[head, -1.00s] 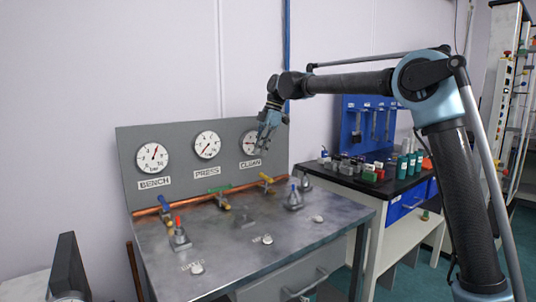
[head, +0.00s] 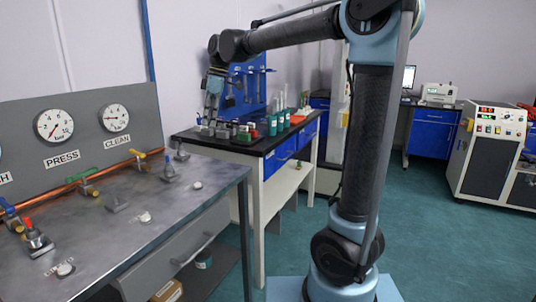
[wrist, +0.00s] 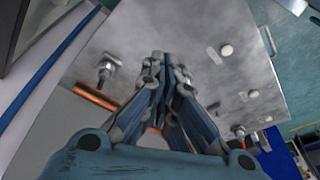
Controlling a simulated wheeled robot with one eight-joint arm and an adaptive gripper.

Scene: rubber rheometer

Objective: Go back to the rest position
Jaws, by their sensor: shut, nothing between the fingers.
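My gripper (head: 211,112) hangs from my raised arm in the head view, fingers pointing down, in front of the blue tool board. It is shut and empty. In the wrist view its fingers (wrist: 163,62) are together, with the metal bench top (wrist: 205,75) below and beyond them. The steel bench (head: 120,245) with its gauge panel (head: 85,130) stands at the left in the head view.
A black-topped table (head: 262,146) with bottles and small blocks stands behind the steel bench. Valve handles (head: 82,175) rise along the copper pipe. A machine cabinet (head: 487,160) and blue desk (head: 434,130) stand at the right. Green floor between is open.

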